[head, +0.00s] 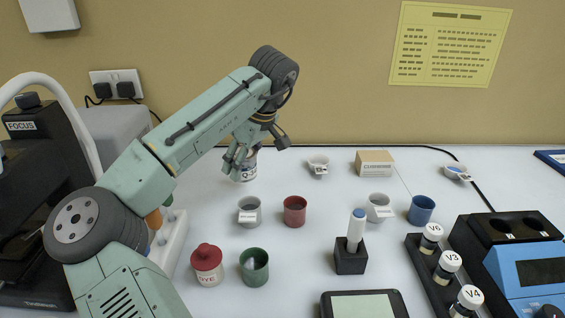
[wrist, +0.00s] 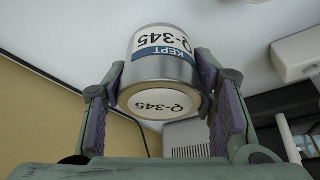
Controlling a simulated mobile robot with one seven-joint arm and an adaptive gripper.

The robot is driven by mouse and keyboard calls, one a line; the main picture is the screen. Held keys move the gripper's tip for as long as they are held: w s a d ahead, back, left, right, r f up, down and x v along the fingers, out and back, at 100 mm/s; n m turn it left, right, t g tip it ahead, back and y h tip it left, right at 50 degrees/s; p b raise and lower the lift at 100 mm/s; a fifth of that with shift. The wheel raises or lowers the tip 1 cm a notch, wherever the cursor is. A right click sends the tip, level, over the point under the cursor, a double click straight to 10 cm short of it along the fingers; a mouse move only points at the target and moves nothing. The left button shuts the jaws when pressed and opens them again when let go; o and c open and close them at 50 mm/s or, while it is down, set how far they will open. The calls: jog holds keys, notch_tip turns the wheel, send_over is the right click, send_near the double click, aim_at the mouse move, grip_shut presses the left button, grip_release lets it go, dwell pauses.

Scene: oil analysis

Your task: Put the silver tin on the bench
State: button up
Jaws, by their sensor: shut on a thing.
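The silver tin (wrist: 160,68) is between the two finger pads of my gripper (wrist: 162,80) in the wrist view. It has a white and blue label reading "KEPT Q-345", and its end face also reads Q-345. In the head view the tin (head: 247,173) shows partly behind the fingers of my gripper (head: 240,163), at the back of the white bench (head: 310,225). My gripper is shut on the tin. I cannot tell whether the tin's base touches the bench.
Grey cups (head: 249,211), a red cup (head: 295,211), a green cup (head: 254,267), and a red-lidded dye pot (head: 207,264) stand in front. A small white dish (head: 318,165) and a cardboard box (head: 375,163) lie to the right. A rack of vials (head: 440,270) is farther right.

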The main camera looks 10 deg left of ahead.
jog(key=shift+a+r, duration=0.15)
jog(key=shift+a, duration=0.2)
jog(key=w+a+p, duration=0.1)
jog(key=a+p, duration=0.1)
jog(key=a, duration=0.2)
jog(key=w+a+f+p, duration=0.1)
jog(key=w+a+p, duration=0.1)
jog(key=a, duration=0.3)
jog(key=w+a+p, duration=0.2)
jog(key=a, duration=0.2)
jog(key=shift+w+a+f, duration=0.15)
jog(key=shift+a, duration=0.25)
jog(key=shift+w+a+f, duration=0.1)
jog(key=shift+a, duration=0.1)
jog(key=shift+f+b, duration=0.55)
jog(key=shift+f, duration=1.3)
jog(key=shift+f, duration=0.15)
jog(key=o, duration=1.2)
jog(key=shift+o, duration=0.2)
jog(key=b+v, duration=0.3)
jog(key=v, duration=0.9)
